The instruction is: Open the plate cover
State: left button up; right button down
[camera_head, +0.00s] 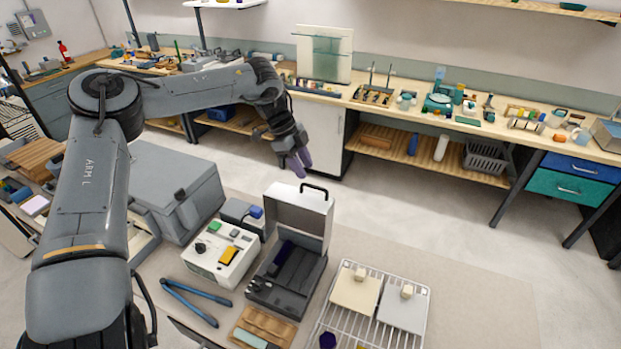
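The plate cover (300,218) is a white lid with a black handle on its top edge. It stands upright, raised at the back of a dark tray-like case (287,281), whose inside is exposed. A dark piece lies in the case. My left gripper (299,165) has purple fingers pointing down. It appears just above and behind the handle in the picture, apart from it. Its fingers look slightly apart with nothing between them. My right gripper is not in view.
A white device with a yellow panel (223,251) and blue-handled tongs (193,300) are left of the case. A wire rack (345,322) with two plates stands to the right. A wooden tray (266,327) is in front. The table's right side is clear.

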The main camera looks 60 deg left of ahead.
aim_at(310, 185)
pick_arm(q)
jog(key=shift+p+x, duration=0.3)
jog(key=shift+x, duration=2.55)
grip_shut()
